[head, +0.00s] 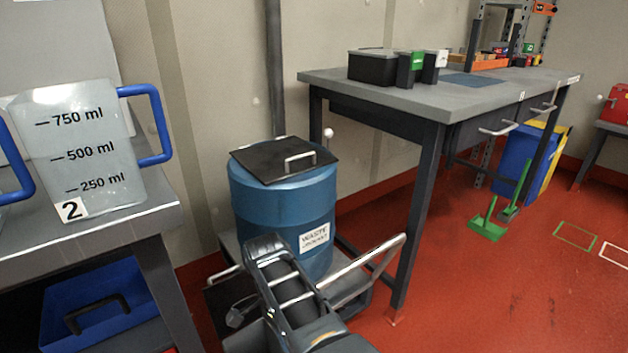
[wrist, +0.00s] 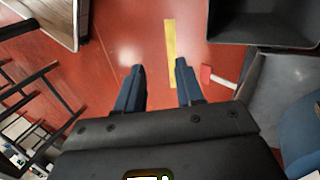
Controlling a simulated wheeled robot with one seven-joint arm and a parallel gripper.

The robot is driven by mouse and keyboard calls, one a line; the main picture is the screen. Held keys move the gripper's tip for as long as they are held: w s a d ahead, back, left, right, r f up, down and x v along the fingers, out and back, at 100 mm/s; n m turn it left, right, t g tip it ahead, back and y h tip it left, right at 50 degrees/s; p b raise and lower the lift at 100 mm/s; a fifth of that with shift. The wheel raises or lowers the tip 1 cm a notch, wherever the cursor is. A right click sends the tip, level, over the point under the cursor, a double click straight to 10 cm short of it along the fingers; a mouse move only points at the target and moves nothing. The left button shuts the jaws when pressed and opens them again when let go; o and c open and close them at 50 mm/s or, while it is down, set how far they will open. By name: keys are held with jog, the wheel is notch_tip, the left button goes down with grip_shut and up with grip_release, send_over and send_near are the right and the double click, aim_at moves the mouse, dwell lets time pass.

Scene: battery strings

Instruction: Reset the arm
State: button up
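My gripper (wrist: 159,68) shows in the wrist view with its two dark fingers apart. Nothing is between the fingers; only red floor with a yellow strip (wrist: 171,50) shows past them. In the head view my dark arm (head: 285,285) is low in the middle, in front of the blue waste drum (head: 272,205). The fingertips cannot be made out in the head view.
The drum stands on a cart with a metal handle (head: 365,262). A table with a measuring jug (head: 85,150) is at the left. A grey workbench (head: 450,97) stands at the right. Open red floor (head: 480,290) lies at the lower right.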

jog(key=s+d+f+n+t+y, duration=0.1)
jog(key=s+d+f+t, duration=0.1)
jog(key=s+d+f, duration=0.3)
jog(key=s+d+f+n+t+y, duration=0.1)
jog(key=d+f, duration=0.2)
jog(key=f, duration=0.4)
jog(key=s+d+f+n+t, duration=0.1)
jog(key=s+d+f+t, duration=0.1)
jog(key=d+f, duration=0.3)
jog(key=s+d+r+n+t+y, duration=0.1)
jog(key=s+d+n+t, duration=0.4)
jog(key=s, duration=1.1)
jog(key=s+d+r+n+t, duration=0.1)
jog(key=s+d+r+t, duration=0.1)
jog(key=s+r, duration=0.5)
jog(key=s+d+r+t, duration=0.3)
jog(key=r, duration=0.8)
jog(key=s+d+r+n+t, duration=0.1)
jog(key=s+d+r+t, duration=0.1)
jog(key=s+r, duration=0.55)
notch_tip(320, 180, up, 31)
jog(key=t+p, duration=0.1)
jog(key=p, duration=1.9)
jog(key=shift+w+d+f, duration=0.15)
jog(key=shift+d+f, duration=0.05)
jog(key=shift+d, duration=0.2)
